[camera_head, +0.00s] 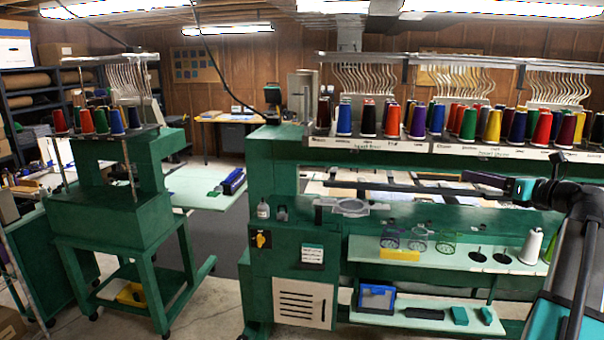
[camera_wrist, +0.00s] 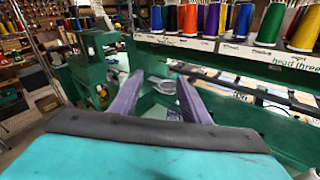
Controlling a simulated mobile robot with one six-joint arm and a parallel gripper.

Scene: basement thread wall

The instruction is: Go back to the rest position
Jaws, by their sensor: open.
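My gripper (camera_wrist: 159,84) shows at close range in the wrist view, with its two purple fingers apart and nothing between them. In the head view my gripper (camera_head: 482,179) is at the right, its fingers pointing left. It is in front of the large green embroidery machine (camera_head: 275,160), below the thread rack and above the pale green shelf. My arm comes in from the right edge. I cannot tell the exact gap to the machine behind it.
Thread cones (camera_head: 437,118) line the rack above. The pale green shelf (camera_head: 430,265) holds hoops (camera_head: 418,238), black discs (camera_head: 479,253) and a white cone (camera_head: 530,246). A blue bin (camera_head: 376,298) stands on the lower shelf. A smaller green machine (camera_head: 110,200) stands left; floor between is open.

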